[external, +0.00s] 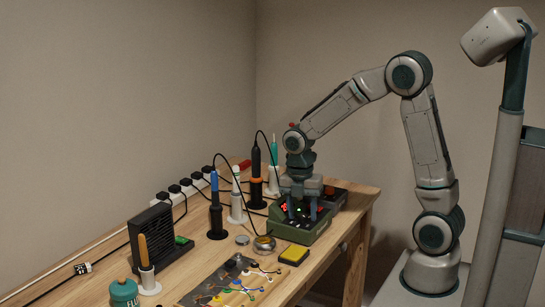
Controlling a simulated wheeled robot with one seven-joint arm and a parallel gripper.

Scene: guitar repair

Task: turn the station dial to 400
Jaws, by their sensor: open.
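The soldering station (300,232) is a green box on the right part of the wooden bench. Its face carries a small red display and a green light. My gripper (300,213) points down at the station from above, its two fingers apart over the face. The dial is not clear in this view; the fingers and the small size hide it, so I cannot tell its setting or whether the fingers touch it.
Several soldering irons stand in holders behind and left of the station, with black cables looping above. A yellow sponge (294,254) and a round tin (264,245) lie in front. A black fan box (160,240), a power strip (180,190) and a board with coloured wires (228,284) are further left.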

